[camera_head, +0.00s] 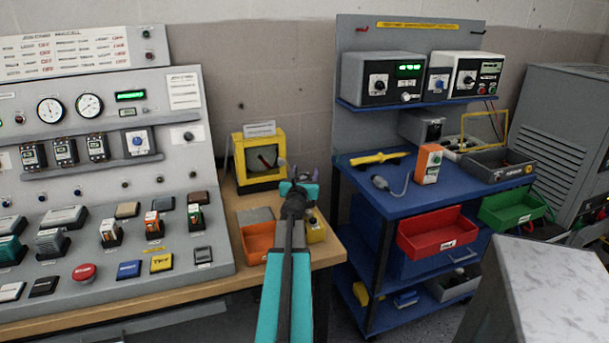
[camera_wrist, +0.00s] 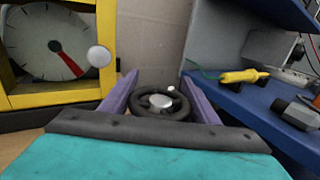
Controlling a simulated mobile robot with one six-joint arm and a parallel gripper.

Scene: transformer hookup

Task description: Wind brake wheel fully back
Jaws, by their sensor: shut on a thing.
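The brake wheel (camera_wrist: 147,101) is a small black handwheel with a pale hub and a small pale knob on its rim. In the wrist view it sits between the purple fingers of my gripper (camera_wrist: 160,80), which is shut on it. In the head view my gripper (camera_head: 302,175) is over the right end of the wooden bench and hides most of the wheel. A yellow-framed box (camera_head: 239,160) stands just left of it. The wrist view shows its pale dial (camera_wrist: 35,40) with a red sector at lower right, and a pale round knob (camera_wrist: 98,56) on the frame.
An orange bin (camera_head: 257,243) and a yellow block (camera_head: 316,228) are close by my gripper on the bench. A control panel (camera_head: 100,180) fills the left. A blue cart (camera_head: 440,200) stands right, carrying a yellow-handled tool (camera_head: 378,158) and red bin (camera_head: 438,233).

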